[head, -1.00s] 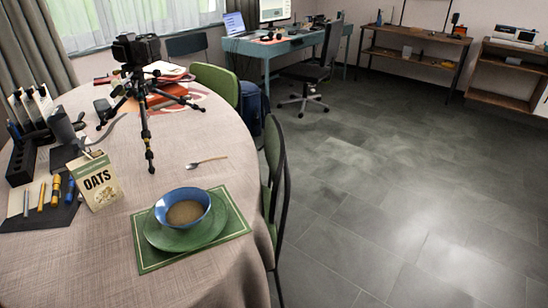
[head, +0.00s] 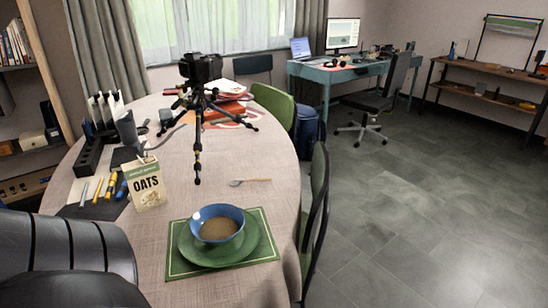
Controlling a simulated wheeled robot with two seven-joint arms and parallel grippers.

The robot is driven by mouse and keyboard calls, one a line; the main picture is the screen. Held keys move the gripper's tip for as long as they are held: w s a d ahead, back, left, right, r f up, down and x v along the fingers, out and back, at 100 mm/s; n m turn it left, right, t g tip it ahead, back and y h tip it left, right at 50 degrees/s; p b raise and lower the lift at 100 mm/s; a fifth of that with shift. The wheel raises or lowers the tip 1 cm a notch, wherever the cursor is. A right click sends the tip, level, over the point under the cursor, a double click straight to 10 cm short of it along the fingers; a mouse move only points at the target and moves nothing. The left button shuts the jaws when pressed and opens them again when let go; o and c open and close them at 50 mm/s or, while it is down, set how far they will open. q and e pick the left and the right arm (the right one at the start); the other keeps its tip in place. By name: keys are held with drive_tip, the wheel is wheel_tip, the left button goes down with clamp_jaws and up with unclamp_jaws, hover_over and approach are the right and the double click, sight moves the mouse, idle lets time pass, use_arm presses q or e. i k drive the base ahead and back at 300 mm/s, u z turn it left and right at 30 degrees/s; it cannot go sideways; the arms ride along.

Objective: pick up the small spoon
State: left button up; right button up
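The small spoon (head: 250,181) lies on the tablecloth of the round table (head: 180,265), beyond the blue bowl (head: 217,224). Its darker end points left and its pale handle points right. The bowl holds something brown and sits on a green plate (head: 196,256) on a green placemat (head: 266,251). A dark, ribbed part of my arm fills the lower left corner. Neither gripper shows in the head view.
A camera on a tripod (head: 197,142) stands behind the spoon. An oats packet (head: 147,185) is to its left, near several tools on a dark mat (head: 98,208). Green chairs (head: 318,205) stand at the table's right edge. Cloth around the spoon is clear.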

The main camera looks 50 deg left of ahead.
sight(234, 183)
drive_tip(key=i, duration=3.45)
drive_tip(key=u, duration=3.1)
